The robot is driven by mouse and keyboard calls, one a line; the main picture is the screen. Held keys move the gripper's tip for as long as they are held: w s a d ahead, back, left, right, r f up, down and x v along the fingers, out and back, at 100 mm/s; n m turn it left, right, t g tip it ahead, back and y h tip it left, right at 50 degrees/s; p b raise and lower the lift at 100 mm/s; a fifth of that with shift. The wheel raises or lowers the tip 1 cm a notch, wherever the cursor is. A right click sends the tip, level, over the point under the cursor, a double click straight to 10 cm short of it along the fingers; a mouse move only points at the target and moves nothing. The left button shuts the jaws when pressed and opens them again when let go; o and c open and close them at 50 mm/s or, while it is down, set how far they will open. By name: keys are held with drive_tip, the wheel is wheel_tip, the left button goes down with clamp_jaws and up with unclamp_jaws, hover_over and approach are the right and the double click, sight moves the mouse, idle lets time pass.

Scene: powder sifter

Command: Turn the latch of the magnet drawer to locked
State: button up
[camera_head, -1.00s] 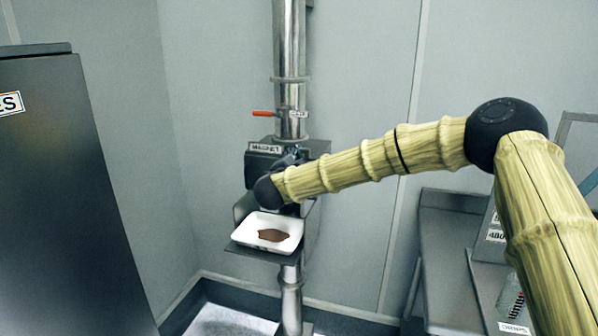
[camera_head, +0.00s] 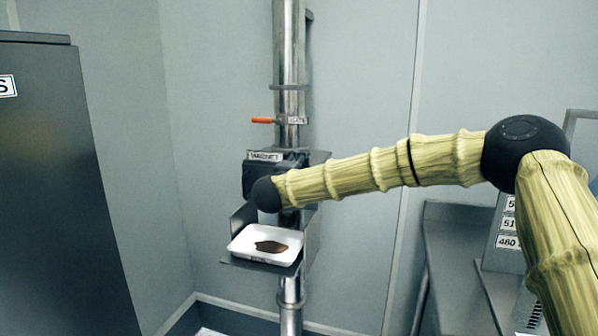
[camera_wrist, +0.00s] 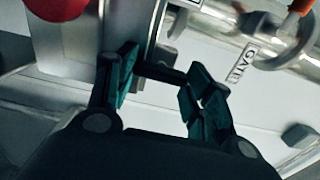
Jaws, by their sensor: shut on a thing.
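The magnet drawer housing (camera_head: 317,156) is a dark box on the steel pipe in the head view, labelled MAGNET. Its dark front (camera_head: 249,178) shows beside the end of my arm, which covers part of it. My gripper (camera_wrist: 163,78) shows in the wrist view with its teal finger pads apart, one on each side of a dark bar (camera_wrist: 160,72). The bar seems to be the latch, and the gripper is shut on it. The head view hides the gripper and latch behind my arm, so the latch's angle cannot be told.
A white tray (camera_head: 235,247) with brown powder rests on a metal shelf just below the drawer. The orange gate handle (camera_head: 262,120) sticks out above it. A red round part (camera_wrist: 58,8) is near the fingers. A dark cabinet (camera_head: 60,190) stands at left.

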idle(0.4)
drive_tip(key=o, duration=1)
drive_tip(key=shift+d, duration=0.1)
drive_tip(key=shift+s, duration=0.1)
drive_tip(key=v, duration=1.2)
